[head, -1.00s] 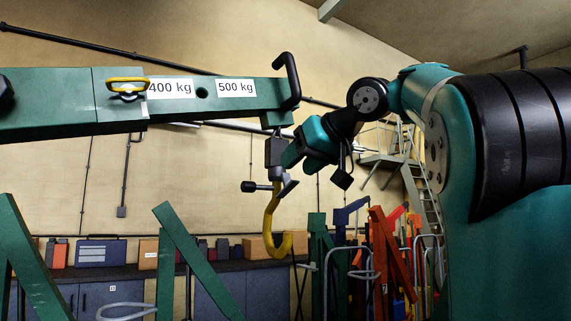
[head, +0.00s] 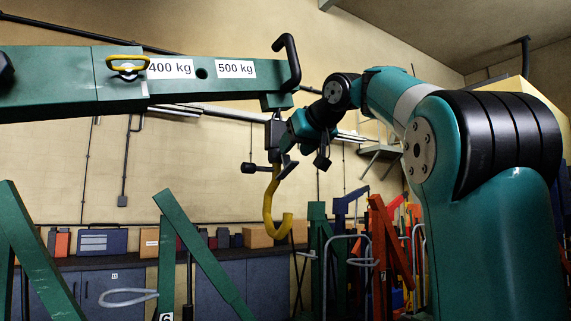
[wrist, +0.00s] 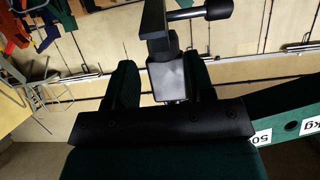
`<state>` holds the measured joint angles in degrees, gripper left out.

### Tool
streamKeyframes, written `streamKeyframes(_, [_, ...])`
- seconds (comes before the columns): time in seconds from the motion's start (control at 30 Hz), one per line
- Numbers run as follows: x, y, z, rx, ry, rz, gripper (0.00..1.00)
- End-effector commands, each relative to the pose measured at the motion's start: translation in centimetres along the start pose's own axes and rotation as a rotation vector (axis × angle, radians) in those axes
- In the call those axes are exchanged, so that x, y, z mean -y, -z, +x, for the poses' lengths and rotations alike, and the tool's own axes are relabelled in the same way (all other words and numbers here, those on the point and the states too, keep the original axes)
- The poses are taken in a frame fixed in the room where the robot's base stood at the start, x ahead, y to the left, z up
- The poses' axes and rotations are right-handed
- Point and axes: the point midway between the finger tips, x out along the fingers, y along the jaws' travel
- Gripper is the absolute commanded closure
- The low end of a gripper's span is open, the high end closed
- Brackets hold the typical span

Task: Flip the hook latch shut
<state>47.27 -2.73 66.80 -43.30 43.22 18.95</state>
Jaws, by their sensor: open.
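The yellow hook (head: 268,205) hangs point-up below the end of the green boom (head: 70,105) in the head view. A dark block (head: 273,132) joins it to the boom. A black latch lever with a round knob (head: 248,168) sticks out to the left of the hook's top; in the wrist view the knob (wrist: 215,9) is at the top. My gripper (wrist: 163,75) is open, its two green fingers on either side of the dark block; contact cannot be told. In the head view my gripper (head: 285,147) is just right of the block. The hook's curve is outside the wrist view.
The boom carries weight labels (head: 235,69), a yellow-handled pin (head: 127,65) and a black bent handle (head: 289,62) at its end. Green struts (head: 200,250) stand lower left. Workbench cabinets (head: 225,285) line the wall. Red and blue equipment (head: 380,235) stands behind, lower right.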

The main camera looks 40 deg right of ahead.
Motion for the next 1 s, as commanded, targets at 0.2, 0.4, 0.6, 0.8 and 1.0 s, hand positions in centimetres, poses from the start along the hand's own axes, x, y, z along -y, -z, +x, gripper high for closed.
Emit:
streamKeyframes(0.2, [0.0,0.1,3.9,0.002,0.003,0.001,0.51])
streamKeyframes(0.4, [0.0,0.1,5.3,0.0,0.0,0.0,0.51])
streamKeyframes(0.6, [-0.1,0.1,5.5,-0.001,-0.001,0.001,0.51])
streamKeyframes(0.8, [-0.1,0.1,5.5,-0.001,-0.001,0.001,0.76])
streamKeyframes(1.0, [-0.1,0.1,5.5,-0.001,-0.001,0.001,1.0])
